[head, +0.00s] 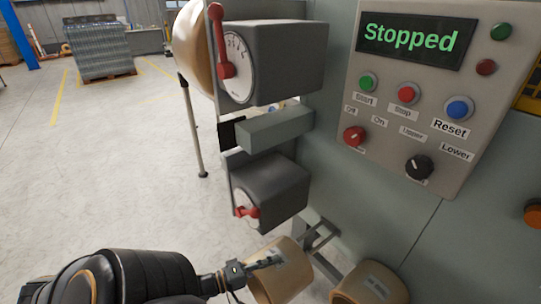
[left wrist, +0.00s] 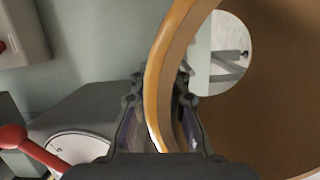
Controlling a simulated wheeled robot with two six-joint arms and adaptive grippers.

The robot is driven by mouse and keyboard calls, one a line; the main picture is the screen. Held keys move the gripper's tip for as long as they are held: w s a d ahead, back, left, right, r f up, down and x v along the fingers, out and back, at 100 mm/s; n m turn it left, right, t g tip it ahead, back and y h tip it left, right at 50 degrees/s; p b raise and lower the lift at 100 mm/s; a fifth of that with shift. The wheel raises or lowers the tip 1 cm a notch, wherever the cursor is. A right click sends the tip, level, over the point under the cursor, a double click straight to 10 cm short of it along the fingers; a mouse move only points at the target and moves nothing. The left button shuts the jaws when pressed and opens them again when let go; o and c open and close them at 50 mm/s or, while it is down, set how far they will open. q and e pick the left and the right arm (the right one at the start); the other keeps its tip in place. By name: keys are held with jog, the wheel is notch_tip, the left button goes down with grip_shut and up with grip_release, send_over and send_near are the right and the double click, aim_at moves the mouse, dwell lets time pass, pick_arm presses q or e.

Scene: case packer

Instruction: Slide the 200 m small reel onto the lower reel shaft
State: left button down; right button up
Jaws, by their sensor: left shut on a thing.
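I cannot make out the lower reel shaft for certain. The reel's label is too small to read. My right gripper is not in view.
A second tan reel (head: 372,284) sits at the bottom right, beside a grey metal frame (head: 318,240). A large reel (head: 190,45) is at the upper unit (head: 275,60). The control panel (head: 425,90) reads "Stopped".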

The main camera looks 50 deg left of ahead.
pick_arm(q)
jog(key=shift+s+a+f+b, duration=0.15)
jog(key=shift+s+f+b, duration=0.15)
jog(key=shift+f+b, duration=0.4)
jog(key=shift+s+a+f+b, duration=0.1)
jog(key=shift+s+f+b, duration=0.15)
jog(key=shift+f+b, duration=0.4)
jog(key=shift+s+a+f, duration=0.1)
jog(key=shift+s+f, duration=0.05)
jog(key=shift+f, duration=0.1)
